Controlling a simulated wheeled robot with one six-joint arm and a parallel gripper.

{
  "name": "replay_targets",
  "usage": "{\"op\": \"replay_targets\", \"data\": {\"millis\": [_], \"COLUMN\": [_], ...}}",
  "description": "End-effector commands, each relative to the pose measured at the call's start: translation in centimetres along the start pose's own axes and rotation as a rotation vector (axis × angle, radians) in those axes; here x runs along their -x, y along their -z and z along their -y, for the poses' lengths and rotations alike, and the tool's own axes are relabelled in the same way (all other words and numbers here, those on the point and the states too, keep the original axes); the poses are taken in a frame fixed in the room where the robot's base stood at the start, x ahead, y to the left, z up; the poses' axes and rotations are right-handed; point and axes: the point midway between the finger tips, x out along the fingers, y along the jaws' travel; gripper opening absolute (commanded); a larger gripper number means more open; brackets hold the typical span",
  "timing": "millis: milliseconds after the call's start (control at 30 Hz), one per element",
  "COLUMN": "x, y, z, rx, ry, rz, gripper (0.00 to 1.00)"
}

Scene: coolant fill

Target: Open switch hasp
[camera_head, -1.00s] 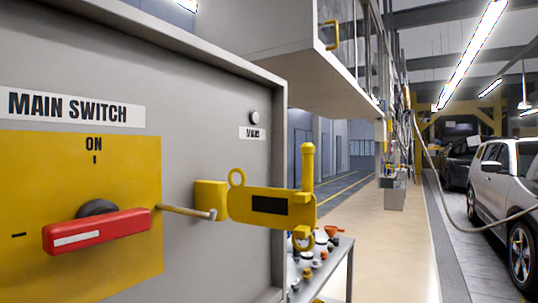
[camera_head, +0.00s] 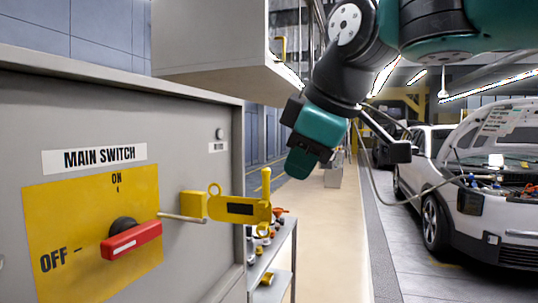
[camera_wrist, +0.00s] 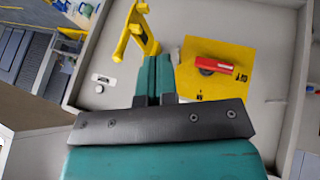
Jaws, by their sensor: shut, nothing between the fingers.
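The yellow switch hasp (camera_head: 240,209) sticks out from the panel's right part in the head view, with a dark rectangle on its plate, a ring on top and an upright yellow pin (camera_head: 266,184) at its outer end. A tan rod (camera_head: 182,218) runs from the switch plate towards its yellow block. The red switch handle (camera_head: 132,240) is on the yellow plate (camera_head: 50,215). In the wrist view, the hasp (camera_wrist: 141,32) is just beyond and left of my gripper (camera_wrist: 154,62), and the red handle (camera_wrist: 212,62) is to its right. My gripper is shut and empty; no contact with the hasp shows.
The grey cabinet (camera_head: 60,110) fills the left. A cart (camera_head: 275,262) with small items stands just beyond the hasp. A grey overhead cabinet (camera_head: 210,38) hangs behind. A white car (camera_head: 480,190) with its hood up is at right. The central aisle floor is clear.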

Motion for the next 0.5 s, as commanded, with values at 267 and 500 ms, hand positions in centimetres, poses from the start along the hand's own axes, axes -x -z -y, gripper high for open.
{"op": "replay_targets", "data": {"millis": [267,500], "x": [1.0,-3.6], "y": [2.8,2.9], "z": [-1.7,-2.0], "rx": [0.065,0.062], "ry": [-0.038,-0.035], "rz": [-0.027,-0.024], "gripper": [0.0,0.0]}}
